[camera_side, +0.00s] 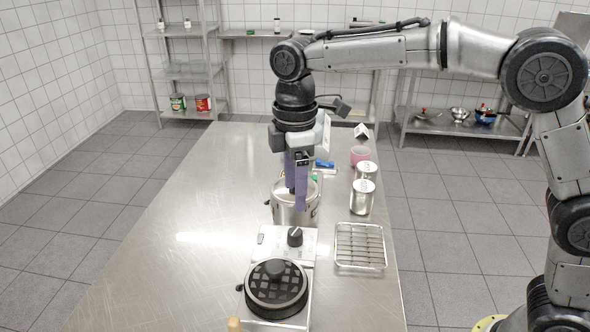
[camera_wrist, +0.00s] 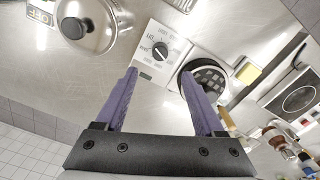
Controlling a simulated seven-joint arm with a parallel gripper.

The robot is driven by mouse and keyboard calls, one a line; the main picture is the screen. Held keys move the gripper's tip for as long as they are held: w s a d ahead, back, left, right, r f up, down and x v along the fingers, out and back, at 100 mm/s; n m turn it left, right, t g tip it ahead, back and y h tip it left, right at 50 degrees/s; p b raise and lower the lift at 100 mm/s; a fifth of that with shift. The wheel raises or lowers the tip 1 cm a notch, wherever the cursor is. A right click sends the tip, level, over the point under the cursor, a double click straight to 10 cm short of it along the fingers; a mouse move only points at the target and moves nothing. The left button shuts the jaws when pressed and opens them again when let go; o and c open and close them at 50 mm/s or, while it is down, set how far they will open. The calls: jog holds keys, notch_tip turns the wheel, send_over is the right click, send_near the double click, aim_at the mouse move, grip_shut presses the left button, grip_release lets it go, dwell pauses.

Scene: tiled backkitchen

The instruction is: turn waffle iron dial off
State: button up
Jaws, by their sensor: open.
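In the wrist view my gripper (camera_wrist: 159,73) is open and empty, the dial showing beyond the gap.
A lidded steel pot (camera_side: 291,211) stands close behind the dial, partly hidden by my fingers. A wire rack (camera_side: 360,246) is to the right, with two cans (camera_side: 361,198) and a pink cup (camera_side: 360,154) behind it. The table's left side is clear.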

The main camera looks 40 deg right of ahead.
notch_tip(320, 180, up, 3)
jog(key=shift+r, duration=0.2)
jog(key=s+d+r+m+t, duration=0.3)
jog(key=s+d+r+m, duration=0.35)
jog(key=s+d, duration=0.7)
jog(key=s+d+f+m+t, duration=0.2)
jog(key=s+d+f+m, duration=0.1)
jog(key=s+f+m, duration=0.4)
jog(key=s+f, duration=0.3)
jog(key=s, duration=0.2)
jog(key=shift+d+t, duration=0.3)
